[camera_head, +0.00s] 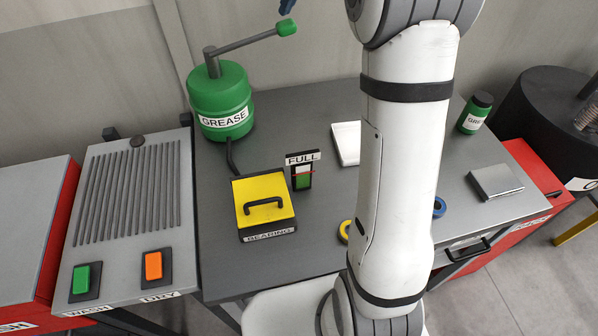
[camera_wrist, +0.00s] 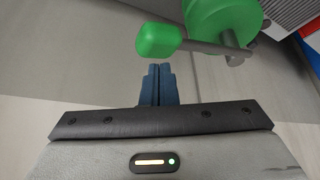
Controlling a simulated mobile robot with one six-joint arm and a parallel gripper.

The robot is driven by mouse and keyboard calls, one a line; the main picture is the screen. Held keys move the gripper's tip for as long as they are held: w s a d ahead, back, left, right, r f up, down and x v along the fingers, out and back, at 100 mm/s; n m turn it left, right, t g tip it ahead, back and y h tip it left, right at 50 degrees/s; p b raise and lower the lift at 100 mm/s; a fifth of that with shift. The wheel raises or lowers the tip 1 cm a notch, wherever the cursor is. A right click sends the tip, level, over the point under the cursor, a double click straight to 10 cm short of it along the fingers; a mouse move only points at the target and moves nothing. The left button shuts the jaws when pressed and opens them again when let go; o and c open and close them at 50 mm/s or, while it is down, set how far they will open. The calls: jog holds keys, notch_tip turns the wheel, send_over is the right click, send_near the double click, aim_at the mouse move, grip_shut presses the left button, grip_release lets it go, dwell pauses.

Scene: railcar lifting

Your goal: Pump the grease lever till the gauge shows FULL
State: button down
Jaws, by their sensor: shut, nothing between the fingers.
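The green grease pump (camera_head: 221,103) stands at the back left of the grey table. Its grey lever (camera_head: 245,44) slants up to the right and ends in a green grip (camera_head: 286,28). The gauge (camera_head: 302,181), labelled FULL, has green in its lower part, white above and a red line across it; the green reaches about the line. My gripper's blue fingertips (camera_head: 287,5) show just above the grip at the top edge. In the wrist view my gripper (camera_wrist: 158,70) is shut and empty, its tips close to the green grip (camera_wrist: 157,41); I cannot tell whether they touch.
A yellow bearing box (camera_head: 264,198) with a black handle sits before the pump. A white block (camera_head: 346,143) and a small green grease can (camera_head: 476,112) are farther right. The wash and dry station (camera_head: 128,215) stands at the left. My arm covers the table's middle.

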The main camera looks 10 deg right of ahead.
jog(key=shift+r+p, duration=1.9)
jog(key=shift+r, duration=0.7)
jog(key=shift+f, duration=0.1)
jog(key=s+f+m+h+b, duration=0.1)
jog(key=s+f, duration=0.3)
jog(key=s, duration=0.8)
jog(key=s+f+m+g+h, duration=0.1)
jog(key=s+f+m, duration=0.2)
jog(key=s, duration=1)
jog(key=s+f+m+b, duration=0.1)
jog(key=s+f+m, duration=0.1)
jog(key=s+f, duration=0.5)
jog(key=s+a, duration=0.1)
jog(key=s, duration=0.5)
jog(key=shift+g+h+b, duration=0.3)
jog(key=shift+h+b, duration=0.05)
jog(key=shift+h, duration=0.05)
jog(key=c, duration=2.2)
grip_release()
